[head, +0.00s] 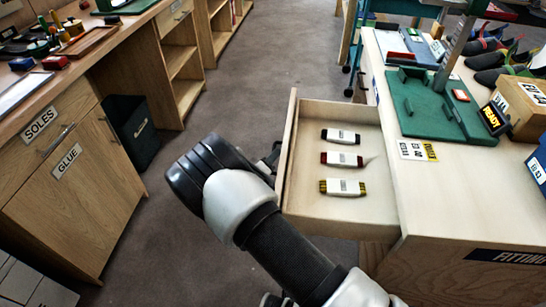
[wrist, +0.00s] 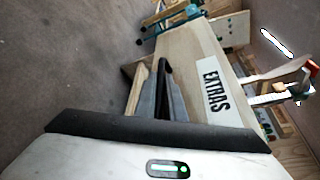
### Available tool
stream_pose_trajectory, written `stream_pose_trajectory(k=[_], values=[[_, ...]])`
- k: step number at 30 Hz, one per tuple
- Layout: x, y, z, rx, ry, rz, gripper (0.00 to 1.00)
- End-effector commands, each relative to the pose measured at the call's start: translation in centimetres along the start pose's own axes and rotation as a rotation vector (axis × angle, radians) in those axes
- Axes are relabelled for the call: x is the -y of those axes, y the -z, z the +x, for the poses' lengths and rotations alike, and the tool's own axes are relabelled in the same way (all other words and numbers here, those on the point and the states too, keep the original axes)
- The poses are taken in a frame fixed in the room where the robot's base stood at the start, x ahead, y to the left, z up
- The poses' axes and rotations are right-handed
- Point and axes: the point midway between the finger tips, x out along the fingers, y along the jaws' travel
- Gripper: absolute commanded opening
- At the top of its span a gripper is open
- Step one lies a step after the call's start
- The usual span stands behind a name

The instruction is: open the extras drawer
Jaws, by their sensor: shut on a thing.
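The extras drawer (head: 335,213) stands pulled well out from the left side of the pale bench in the head view. Three banded bundles lie in it: black (head: 341,136), red (head: 342,159) and yellow (head: 342,187). In the wrist view, the drawer front (wrist: 185,55) carries the EXTRAS label (wrist: 214,88). My gripper (head: 272,156) is at the outer face of the drawer front, shut on its handle.
The bench top (head: 430,195) holds a green stand (head: 430,105), a READY sign (head: 495,115) and several shoes. A wooden cabinet (head: 75,185) with SOLES and GLUE labels stands at left, beside a dark bin (head: 132,132). The grey floor between is clear.

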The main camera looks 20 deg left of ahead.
Motion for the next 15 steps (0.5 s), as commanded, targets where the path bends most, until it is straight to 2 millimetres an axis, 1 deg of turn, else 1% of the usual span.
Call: stream_pose_trajectory(k=[7, 8, 9, 15], values=[[-0.05, 0.03, -0.04, 0.000, -0.001, 0.000, 0.00], [-0.05, 0.03, -0.03, 0.000, -0.001, 0.000, 0.13], [-0.05, 0.03, -0.03, 0.000, -0.001, 0.000, 0.17], [-0.02, 0.02, -0.01, 0.000, 0.000, 0.000, 0.17]])
